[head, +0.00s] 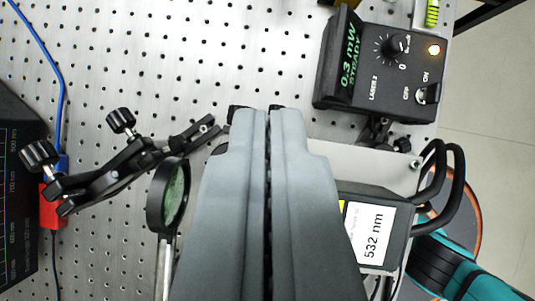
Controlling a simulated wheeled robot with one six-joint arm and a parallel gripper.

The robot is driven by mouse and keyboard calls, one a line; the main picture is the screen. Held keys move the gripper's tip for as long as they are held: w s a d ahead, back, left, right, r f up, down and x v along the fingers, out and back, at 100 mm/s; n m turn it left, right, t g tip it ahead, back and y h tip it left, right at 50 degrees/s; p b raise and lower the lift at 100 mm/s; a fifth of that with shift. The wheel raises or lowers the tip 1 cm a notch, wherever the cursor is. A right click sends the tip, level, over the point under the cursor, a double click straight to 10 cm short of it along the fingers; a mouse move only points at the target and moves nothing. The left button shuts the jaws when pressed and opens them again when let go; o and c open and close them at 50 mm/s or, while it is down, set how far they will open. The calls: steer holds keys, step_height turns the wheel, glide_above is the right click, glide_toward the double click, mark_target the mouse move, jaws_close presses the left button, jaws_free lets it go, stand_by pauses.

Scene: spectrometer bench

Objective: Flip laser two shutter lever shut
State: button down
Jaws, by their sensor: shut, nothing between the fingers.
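My gripper (268,112) is shut and empty, its grey fingers filling the lower middle of the picture. The laser two head (345,205) is to its right, a black box with a white "532 nm" label, partly hidden behind the fingers. The laser two control box (380,70) is at upper right, with a green "0.3 mW STEADY" display, a knob, a lit orange lamp and an OFF/ON switch. I cannot make out the shutter lever; the fingers cover the area left of the laser head. Whether they touch anything is hidden.
A round green optic in a black ring (170,197) stands close left of the fingers. A black mount with knobs (120,165) is further left, beside a red block (52,205). A dark screen (15,200) is at the left edge. The perforated bench (200,60) is clear at upper middle.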

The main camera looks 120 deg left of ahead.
step_height(320, 180, up, 8)
steer(key=s+a, duration=0.1)
steer(key=shift+s+a, duration=0.25)
steer(key=shift+a, duration=0.1)
stand_by(0.4)
stand_by(0.4)
